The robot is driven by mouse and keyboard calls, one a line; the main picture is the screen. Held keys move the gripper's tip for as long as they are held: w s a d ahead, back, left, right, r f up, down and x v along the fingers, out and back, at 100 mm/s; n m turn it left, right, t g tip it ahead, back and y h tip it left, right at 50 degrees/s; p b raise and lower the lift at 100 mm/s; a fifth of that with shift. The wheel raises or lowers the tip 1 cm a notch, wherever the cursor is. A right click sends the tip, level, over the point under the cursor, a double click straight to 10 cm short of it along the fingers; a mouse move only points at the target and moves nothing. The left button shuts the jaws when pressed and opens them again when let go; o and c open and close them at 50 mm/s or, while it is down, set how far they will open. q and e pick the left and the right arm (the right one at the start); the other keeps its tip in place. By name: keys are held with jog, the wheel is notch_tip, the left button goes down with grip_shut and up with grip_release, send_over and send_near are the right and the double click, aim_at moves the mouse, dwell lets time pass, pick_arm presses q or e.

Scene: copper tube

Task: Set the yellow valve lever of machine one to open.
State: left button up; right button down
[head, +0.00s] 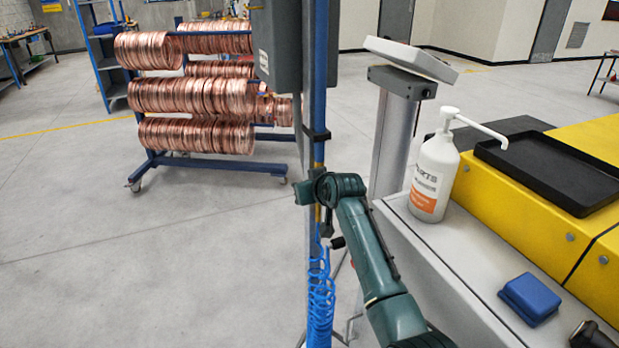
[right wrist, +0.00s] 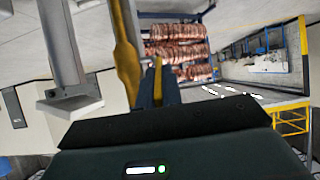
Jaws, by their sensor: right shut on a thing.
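My right gripper (head: 306,191) is at the blue post, with its arm coming up from the lower right. In the right wrist view its dark fingers (right wrist: 158,88) are shut on the yellow valve lever (right wrist: 158,68), of which only a short narrow piece shows between them. A longer yellow-brass pipe-like part (right wrist: 125,55) runs beside the fingers. In the head view the gripper hides most of the valve, and I cannot tell the lever's angle there. My left gripper is not in view.
A coiled blue hose (head: 320,300) hangs below the gripper. A grey cabinet (head: 275,45) is above it. A white pump bottle (head: 435,170), a black tray (head: 550,170) and a blue block (head: 529,298) are at right.

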jog(key=shift+w+r+g+p, duration=0.15)
jog(key=shift+r+g+p, duration=0.15)
jog(key=shift+g+p, duration=0.1)
jog(key=c, duration=1.6)
grip_release()
jog(key=shift+f, duration=0.1)
jog(key=shift+o, duration=0.2)
jog(key=b+v, duration=0.1)
jog(key=v, duration=1.2)
jog(key=shift+a, duration=0.15)
